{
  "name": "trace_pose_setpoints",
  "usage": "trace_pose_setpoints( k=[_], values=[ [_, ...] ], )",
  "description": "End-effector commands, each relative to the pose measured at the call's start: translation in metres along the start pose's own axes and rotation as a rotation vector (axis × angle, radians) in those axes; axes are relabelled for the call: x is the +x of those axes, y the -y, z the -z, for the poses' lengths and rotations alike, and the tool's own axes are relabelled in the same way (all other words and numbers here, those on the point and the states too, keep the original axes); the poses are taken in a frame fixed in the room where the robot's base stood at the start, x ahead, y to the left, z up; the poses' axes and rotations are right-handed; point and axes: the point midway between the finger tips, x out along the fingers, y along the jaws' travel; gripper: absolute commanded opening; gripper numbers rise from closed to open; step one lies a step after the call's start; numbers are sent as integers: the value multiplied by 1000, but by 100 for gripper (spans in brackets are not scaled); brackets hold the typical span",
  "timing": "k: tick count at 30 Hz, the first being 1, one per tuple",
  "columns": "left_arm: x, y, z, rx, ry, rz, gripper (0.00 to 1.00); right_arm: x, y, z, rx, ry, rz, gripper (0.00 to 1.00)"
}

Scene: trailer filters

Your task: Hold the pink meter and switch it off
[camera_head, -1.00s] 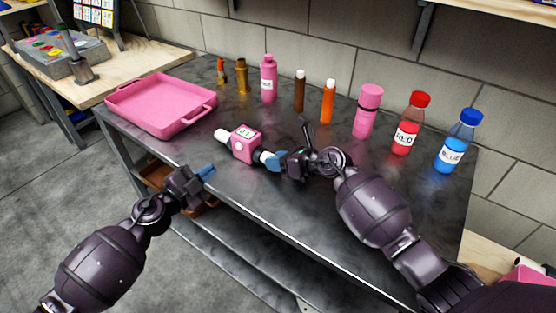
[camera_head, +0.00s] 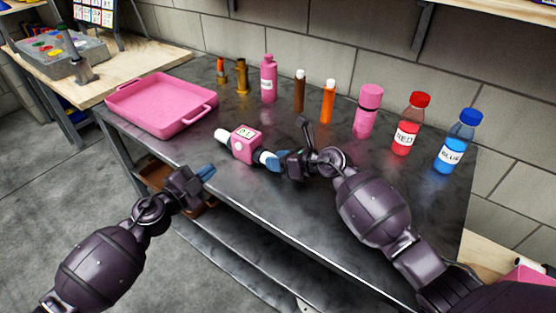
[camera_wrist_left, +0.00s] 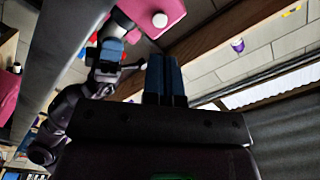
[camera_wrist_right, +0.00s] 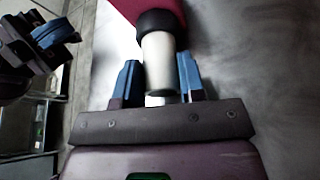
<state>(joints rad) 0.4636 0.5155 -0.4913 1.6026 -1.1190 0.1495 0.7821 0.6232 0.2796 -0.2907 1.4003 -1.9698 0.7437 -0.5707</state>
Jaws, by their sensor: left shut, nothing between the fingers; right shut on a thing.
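The pink meter (camera_head: 241,146) has a small display on top, a round pale button on its front side and white ends. My right gripper (camera_head: 270,160) is shut on its right white end, and the meter appears to be held above the dark table. In the right wrist view the white end (camera_wrist_right: 161,62) sits between the blue fingers. My left gripper (camera_head: 208,172) is shut and empty, to the lower left of the meter and apart from it. In the left wrist view its blue fingers (camera_wrist_left: 164,78) are together, with the pink meter (camera_wrist_left: 150,12) and its white button beyond.
A pink tray (camera_head: 150,128) lies on the left of the dark table (camera_head: 300,215). Several bottles and tubes line the back, including a red bottle (camera_head: 407,130) and a blue bottle (camera_head: 458,145). A wooden bench (camera_head: 120,72) stands at the left. The table's front middle is clear.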

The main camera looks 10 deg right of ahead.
Motion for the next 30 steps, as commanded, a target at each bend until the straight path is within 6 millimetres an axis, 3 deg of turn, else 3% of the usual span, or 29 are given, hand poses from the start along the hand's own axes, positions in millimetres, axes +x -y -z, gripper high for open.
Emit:
trace_pose_setpoints(
  k=[13, 20, 25, 30],
  values=[
    [0, -1, 0, -1, 1, -1, 0, 0, 0, 0, 0, -1, 0, 7],
    [5, -23, 17, -81, -16, 19, 0, 0, 0, 0, 0, -1, 0, 7],
    [17, -27, 42, -230, 22, 159, 0, 0, 0, 0, 0, -1, 0, 7],
    [18, -16, 42, -324, 172, 326, 0, 0, 0, 0, 0, -1, 0, 7]
  ],
)
